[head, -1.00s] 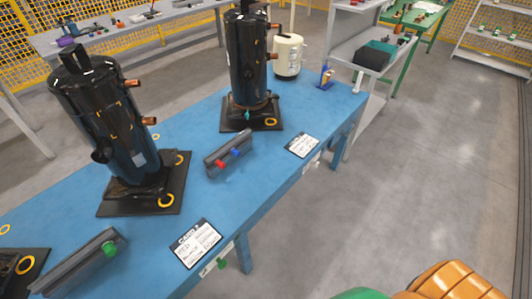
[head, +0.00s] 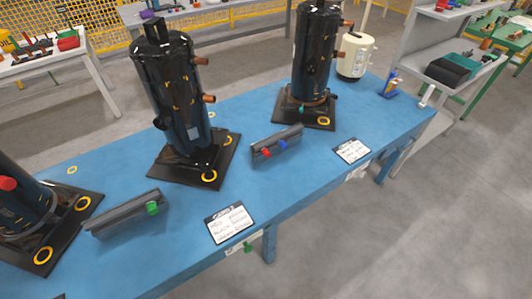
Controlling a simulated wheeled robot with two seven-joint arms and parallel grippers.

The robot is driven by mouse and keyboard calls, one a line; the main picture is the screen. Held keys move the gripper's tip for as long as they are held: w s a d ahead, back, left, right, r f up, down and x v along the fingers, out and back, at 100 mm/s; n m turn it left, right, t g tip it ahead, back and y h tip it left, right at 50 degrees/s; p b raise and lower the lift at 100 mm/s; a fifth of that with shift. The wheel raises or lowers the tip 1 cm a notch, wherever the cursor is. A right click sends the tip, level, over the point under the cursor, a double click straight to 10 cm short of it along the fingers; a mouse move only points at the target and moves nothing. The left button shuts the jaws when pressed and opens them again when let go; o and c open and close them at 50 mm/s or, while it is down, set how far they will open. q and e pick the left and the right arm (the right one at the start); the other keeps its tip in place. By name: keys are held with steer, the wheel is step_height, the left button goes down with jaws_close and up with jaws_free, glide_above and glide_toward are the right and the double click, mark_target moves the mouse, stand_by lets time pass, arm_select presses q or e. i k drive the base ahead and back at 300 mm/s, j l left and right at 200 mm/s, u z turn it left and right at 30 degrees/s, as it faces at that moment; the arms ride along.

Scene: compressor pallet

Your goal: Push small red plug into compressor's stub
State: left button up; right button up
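A small red plug (head: 267,153) sits at the front of a dark grey holder (head: 290,136) on the blue table, beside a blue plug (head: 283,144). A black compressor (head: 176,92) stands upright on a square black base left of that holder, with two copper stubs (head: 209,98) on its right side. Another black compressor (head: 315,60) stands further back right, with a copper stub (head: 347,22) near its top. A third compressor (head: 25,205) is cut off at the left edge and shows a red cap (head: 8,183). Neither of my grippers is in view.
The blue table (head: 110,165) runs diagonally. Another grey holder (head: 118,214) with a green plug (head: 152,208) lies at front left. Printed cards (head: 230,223) lie along the front edge. A cream tank (head: 354,54) stands behind. The floor at right is clear.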

mark_target(266, 153)
steer(key=i+l+u, duration=0.1)
steer(key=l+u, duration=0.2)
steer(key=l, duration=0.4)
steer(key=l+u, duration=0.3)
steer(key=l, duration=0.4)
steer(key=l+u, duration=0.25)
steer(key=l, duration=0.45)
steer(key=k+l+u, duration=0.15)
steer(key=l+u, duration=0.15)
steer(key=l, duration=0.4)
